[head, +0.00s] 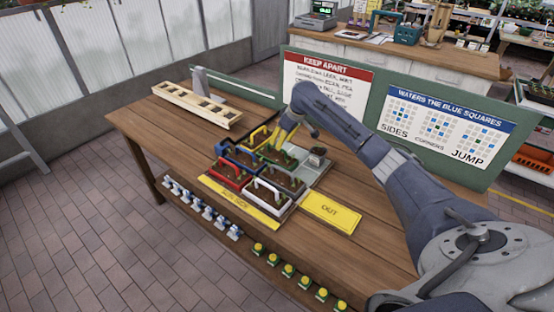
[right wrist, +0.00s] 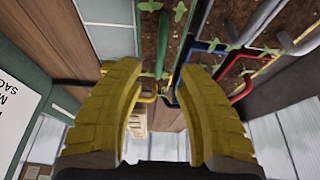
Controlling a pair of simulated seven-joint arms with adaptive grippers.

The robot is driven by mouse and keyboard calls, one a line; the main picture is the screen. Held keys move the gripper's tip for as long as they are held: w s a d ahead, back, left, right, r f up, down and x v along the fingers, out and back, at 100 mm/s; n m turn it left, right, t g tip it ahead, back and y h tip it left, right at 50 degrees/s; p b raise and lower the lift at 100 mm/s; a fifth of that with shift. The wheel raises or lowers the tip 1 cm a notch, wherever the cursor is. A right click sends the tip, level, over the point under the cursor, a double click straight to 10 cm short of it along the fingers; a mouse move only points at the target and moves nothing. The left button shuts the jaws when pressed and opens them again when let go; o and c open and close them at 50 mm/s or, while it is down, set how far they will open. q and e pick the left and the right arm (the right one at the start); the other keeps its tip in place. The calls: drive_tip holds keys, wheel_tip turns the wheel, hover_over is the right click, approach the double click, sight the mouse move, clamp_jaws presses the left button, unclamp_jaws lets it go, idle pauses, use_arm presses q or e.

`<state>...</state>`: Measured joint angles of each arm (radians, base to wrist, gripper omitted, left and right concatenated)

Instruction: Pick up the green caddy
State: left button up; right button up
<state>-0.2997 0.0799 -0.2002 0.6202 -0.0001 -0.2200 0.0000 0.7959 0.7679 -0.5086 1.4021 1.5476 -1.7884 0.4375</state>
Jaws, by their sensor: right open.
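The green caddy's upright handle (right wrist: 161,46) shows in the right wrist view, lying ahead of and between the spread fingers, with soil and seedlings around it. In the head view, the green caddy is partly hidden by my right gripper (head: 284,137), which points down at the back of the caddy group. My right gripper also shows in the right wrist view (right wrist: 160,78), with its two yellow fingers apart. I cannot tell whether either finger touches the handle. My left gripper is not in view.
The red caddy (head: 230,176), blue caddy (head: 236,156) and white caddy (head: 270,191) stand close by, with a yellow handle (head: 258,136) behind. A yellow sign (head: 331,212) lies to their right. A wooden rack (head: 197,103) lies at the table's left. Sign boards (head: 325,82) stand behind.

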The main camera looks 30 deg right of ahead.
sight(277, 154)
drive_tip(key=shift+x, duration=2.65)
drive_tip(key=shift+c, duration=0.3)
clamp_jaws()
